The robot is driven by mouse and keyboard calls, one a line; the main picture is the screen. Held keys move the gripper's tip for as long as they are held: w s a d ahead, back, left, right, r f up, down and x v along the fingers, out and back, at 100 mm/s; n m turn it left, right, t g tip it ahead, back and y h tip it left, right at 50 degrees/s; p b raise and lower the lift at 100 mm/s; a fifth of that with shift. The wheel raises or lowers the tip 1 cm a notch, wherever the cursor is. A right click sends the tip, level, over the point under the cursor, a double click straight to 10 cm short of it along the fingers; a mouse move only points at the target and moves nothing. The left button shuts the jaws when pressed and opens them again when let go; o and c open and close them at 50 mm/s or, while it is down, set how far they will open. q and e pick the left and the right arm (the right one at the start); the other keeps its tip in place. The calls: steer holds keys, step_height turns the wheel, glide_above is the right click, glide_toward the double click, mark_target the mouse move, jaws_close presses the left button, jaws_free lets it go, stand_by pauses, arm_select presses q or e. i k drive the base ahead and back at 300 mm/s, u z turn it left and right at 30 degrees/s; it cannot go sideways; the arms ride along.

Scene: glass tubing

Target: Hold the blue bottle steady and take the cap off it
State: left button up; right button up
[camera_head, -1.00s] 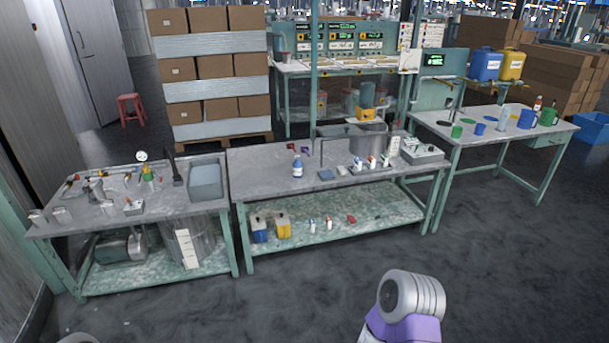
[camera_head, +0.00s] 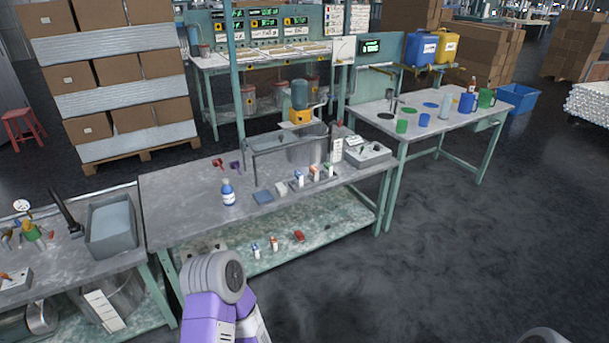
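A small blue bottle (camera_head: 228,194) with a white label stands upright on the middle workbench (camera_head: 185,223), towards its left front part. Its cap is too small to make out clearly. Neither of my grippers shows in the head view. Only a grey and purple part of my arm shows at the bottom, in front of the bench, and a grey rounded part at the bottom right edge. Nothing touches the bottle.
A blue-grey pad (camera_head: 263,197), small bottles in a rack (camera_head: 314,173) and a metal pot (camera_head: 306,151) are right of the bottle. Red and purple clamps lie behind it. A grey bin (camera_head: 110,226) is on the left bench. Floor at front right is clear.

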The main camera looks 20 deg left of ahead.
mark_target(228, 197)
steer(key=z, duration=0.1)
steer(key=i, duration=1.7)
steer(key=u, duration=1.4)
steer(key=i, duration=0.8)
steer(key=u, duration=0.85)
